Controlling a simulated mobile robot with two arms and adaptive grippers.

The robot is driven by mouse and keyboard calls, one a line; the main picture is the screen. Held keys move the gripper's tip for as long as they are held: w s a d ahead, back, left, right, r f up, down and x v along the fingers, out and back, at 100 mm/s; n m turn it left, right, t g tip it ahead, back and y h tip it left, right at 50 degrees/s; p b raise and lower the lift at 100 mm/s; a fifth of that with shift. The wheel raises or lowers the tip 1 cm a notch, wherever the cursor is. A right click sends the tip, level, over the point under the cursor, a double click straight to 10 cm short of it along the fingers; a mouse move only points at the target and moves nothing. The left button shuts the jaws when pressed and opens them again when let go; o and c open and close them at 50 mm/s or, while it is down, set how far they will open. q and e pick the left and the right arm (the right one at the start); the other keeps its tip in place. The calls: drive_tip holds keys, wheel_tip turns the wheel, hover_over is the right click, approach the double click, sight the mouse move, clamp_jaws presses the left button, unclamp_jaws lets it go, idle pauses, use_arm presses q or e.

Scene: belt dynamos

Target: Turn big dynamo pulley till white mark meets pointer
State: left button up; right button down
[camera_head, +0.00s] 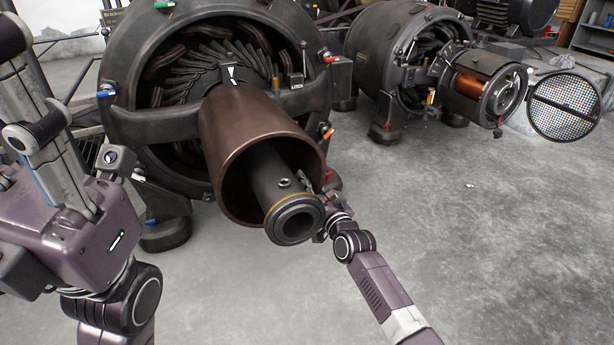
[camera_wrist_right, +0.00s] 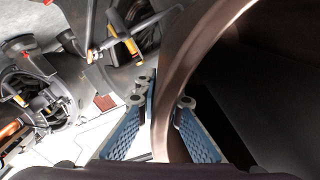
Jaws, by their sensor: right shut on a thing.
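The big dynamo pulley (camera_head: 240,125) is a brown, hollow drum at the front of the large black dynamo (camera_head: 120,125). A dark shaft end with a brass-coloured ring (camera_head: 292,218) sticks out of it. A small white pointed mark (camera_head: 231,76) shows at the drum's top back edge; I cannot tell mark and pointer apart there. My right gripper (camera_head: 322,202) is at the drum's front rim, lower right. In the right wrist view its blue-padded fingers (camera_wrist_right: 160,125) stand either side of the rim (camera_wrist_right: 182,75), shut on it. My left gripper (camera_head: 42,130) is at the left, away from the pulley.
A plate reading LOCK (camera_head: 297,85) sits above the pulley, right of the white mark. A smaller dynamo (camera_head: 395,50) with a copper-wound part (camera_head: 482,85) stands behind to the right, beside a round mesh cover (camera_head: 565,105).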

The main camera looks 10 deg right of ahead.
drive_tip(key=shift+f, duration=0.1)
drive_tip(key=c, duration=2.1)
unclamp_jaws()
drive_tip(key=v, duration=1.2)
drive_tip(key=shift+s, duration=0.1)
